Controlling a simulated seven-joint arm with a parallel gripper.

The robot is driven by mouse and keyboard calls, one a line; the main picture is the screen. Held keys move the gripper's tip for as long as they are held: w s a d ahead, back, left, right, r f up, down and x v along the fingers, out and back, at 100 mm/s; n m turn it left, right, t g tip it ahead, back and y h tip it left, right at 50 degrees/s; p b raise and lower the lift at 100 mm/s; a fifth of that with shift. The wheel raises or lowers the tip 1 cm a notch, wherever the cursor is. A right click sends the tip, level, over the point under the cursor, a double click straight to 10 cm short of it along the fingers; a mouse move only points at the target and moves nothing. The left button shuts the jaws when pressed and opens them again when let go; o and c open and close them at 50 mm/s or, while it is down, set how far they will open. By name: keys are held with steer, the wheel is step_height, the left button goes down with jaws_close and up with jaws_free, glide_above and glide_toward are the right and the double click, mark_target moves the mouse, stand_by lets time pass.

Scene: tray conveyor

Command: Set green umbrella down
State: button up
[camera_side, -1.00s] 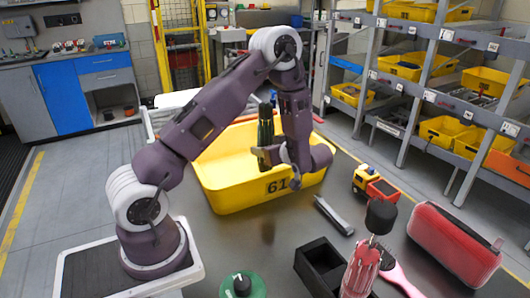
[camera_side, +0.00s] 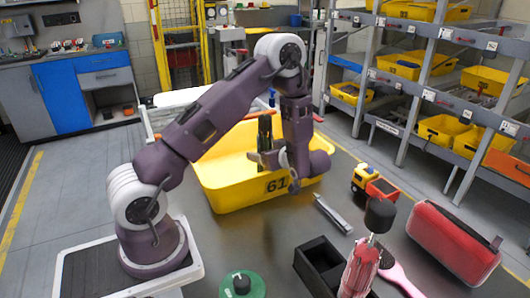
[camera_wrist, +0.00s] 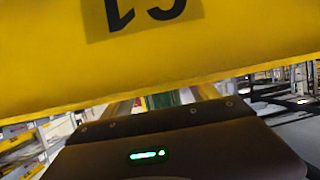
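The dark green umbrella (camera_side: 265,132) stands roughly upright at my gripper (camera_side: 266,158) in the side view. My gripper appears shut around its lower part. A bit of green (camera_wrist: 187,96) shows at the fingers in the wrist view; most of the umbrella is hidden there. The yellow tray marked 61 (camera_side: 230,195) is behind and around the gripper in the side view. Its numbered wall (camera_wrist: 230,45) fills the top of the wrist view, close to the gripper. I cannot tell whether the umbrella's lower end touches anything.
Bare table lies before the tray.

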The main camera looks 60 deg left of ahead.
steer(key=r+v, duration=0.1)
steer(key=v, duration=1.1)
steer(key=w+d+r+m+t+h, duration=0.4)
steer(key=w+d+r+t+h, duration=0.35)
steer(key=w+r+t, duration=0.35)
steer(key=s+d+r+m+t+h, duration=0.1)
steer(key=d+r+m+t+h, duration=0.1)
steer(key=d+r+m+h, duration=0.4)
steer(key=s+d+r+m+g+h, duration=0.1)
steer(key=s+d+m, duration=0.25)
steer(key=s, duration=0.45)
steer(key=s+d+r+m+g+h, duration=0.1)
steer(key=s+d+r+m+h, duration=0.15)
steer(key=s+d, duration=0.4)
steer(key=s+a+f+m+g+y, duration=0.1)
steer(key=s+a+f+g, duration=0.1)
steer(key=s, duration=0.6)
steer(key=s+a+f+m+g+y, duration=0.2)
steer(key=s+a+f, duration=0.3)
steer(key=s, duration=0.4)
steer(key=shift+f, duration=0.2)
